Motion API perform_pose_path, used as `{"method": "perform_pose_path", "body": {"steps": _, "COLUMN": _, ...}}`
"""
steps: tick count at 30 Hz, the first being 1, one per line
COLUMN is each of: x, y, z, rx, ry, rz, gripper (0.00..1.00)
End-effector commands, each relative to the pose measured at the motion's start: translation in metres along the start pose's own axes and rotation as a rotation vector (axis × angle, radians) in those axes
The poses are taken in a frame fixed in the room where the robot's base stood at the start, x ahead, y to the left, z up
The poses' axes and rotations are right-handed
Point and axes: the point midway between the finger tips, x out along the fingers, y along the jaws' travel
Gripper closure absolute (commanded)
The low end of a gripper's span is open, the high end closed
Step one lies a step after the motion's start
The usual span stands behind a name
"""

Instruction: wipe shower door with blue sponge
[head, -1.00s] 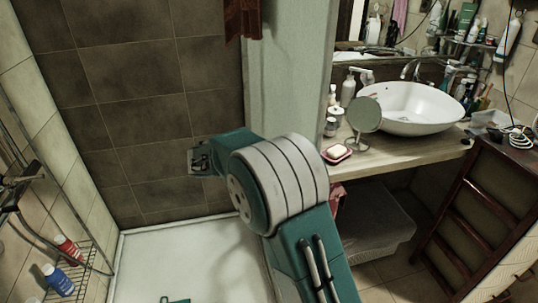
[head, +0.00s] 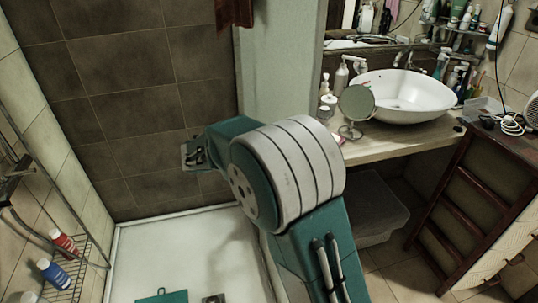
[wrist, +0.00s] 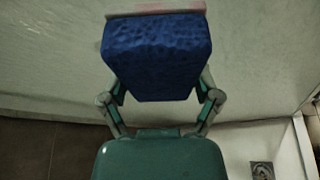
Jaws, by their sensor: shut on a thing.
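The blue sponge (wrist: 156,48) fills the upper middle of the wrist view. My gripper (wrist: 157,92) is shut on it, with a finger on each side. A pale pink strip (wrist: 156,13) shows at the sponge's far edge; I cannot tell what it is. A large pale, streaky surface (wrist: 260,65) lies behind the sponge, possibly the shower door; I cannot tell whether the sponge touches it. In the head view my arm crosses the middle, and the sponge and fingers do not show. A smooth pale green upright panel (head: 278,75) stands behind my arm.
The white shower tray (head: 185,250) lies below, with a drain (head: 213,298). A wire rack (head: 68,270) holds a red bottle (head: 64,243) and a blue bottle (head: 53,272) at left. At right, the counter (head: 400,142) bears a basin (head: 405,95) and a round mirror (head: 357,102).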

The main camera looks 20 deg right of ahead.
Motion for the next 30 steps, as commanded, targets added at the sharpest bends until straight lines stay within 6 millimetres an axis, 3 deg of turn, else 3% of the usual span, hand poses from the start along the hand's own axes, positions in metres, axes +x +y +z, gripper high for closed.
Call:
{"method": "perform_pose_path", "body": {"steps": 5, "x": -0.001, "y": 0.005, "z": 0.006, "rx": 0.0, "ry": -0.001, "rz": -0.001, "gripper": 0.57}}
{"method": "perform_pose_path", "body": {"steps": 30, "x": 0.015, "y": 0.046, "z": -0.023, "rx": 0.001, "ry": -0.001, "rz": -0.001, "gripper": 0.57}}
